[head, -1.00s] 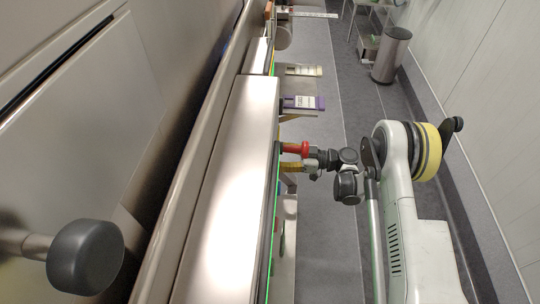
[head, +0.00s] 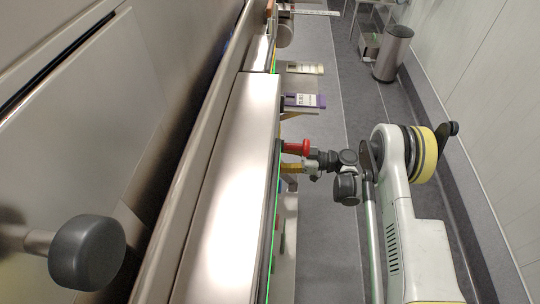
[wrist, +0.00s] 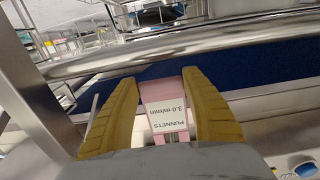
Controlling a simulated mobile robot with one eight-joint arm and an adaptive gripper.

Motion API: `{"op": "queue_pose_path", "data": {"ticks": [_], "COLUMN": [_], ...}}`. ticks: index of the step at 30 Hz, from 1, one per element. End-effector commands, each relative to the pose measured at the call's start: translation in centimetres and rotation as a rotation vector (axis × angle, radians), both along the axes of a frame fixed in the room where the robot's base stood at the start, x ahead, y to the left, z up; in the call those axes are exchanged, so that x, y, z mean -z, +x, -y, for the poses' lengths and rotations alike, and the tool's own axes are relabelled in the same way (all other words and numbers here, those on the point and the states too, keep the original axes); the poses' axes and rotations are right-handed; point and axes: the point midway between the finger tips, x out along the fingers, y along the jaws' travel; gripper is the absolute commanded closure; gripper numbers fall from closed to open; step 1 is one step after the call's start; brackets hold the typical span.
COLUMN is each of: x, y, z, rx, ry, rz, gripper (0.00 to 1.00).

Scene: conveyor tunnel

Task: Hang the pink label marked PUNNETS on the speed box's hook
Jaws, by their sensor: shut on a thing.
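In the wrist view, my gripper (wrist: 160,82) has its two yellow fingers on either side of a pink label (wrist: 163,85). It is shut on the label. The white panel of the label reads PUNNETS and 3.0 m/min, upside down in the picture. In the head view, my gripper (head: 289,169) is beside the right edge of the conveyor, just below a red round part (head: 297,147). The label cannot be made out there. I cannot clearly identify the speed box or its hook in either view.
A purple-ended tag (head: 305,100) and a cream one (head: 305,68) sit along the conveyor's right side (head: 232,190). A blue knob (wrist: 307,169) is at lower right.

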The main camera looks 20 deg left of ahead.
Motion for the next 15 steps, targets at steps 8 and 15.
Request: {"op": "queue_pose_path", "data": {"ticks": [8, 15], "x": [0.03, 0.02], "y": [-0.01, 0.01], "z": [0.00, 0.03], "rx": [0.000, 0.000], "ry": [-0.001, -0.001], "rz": [0.000, 0.000], "gripper": [0.21, 0.21]}}
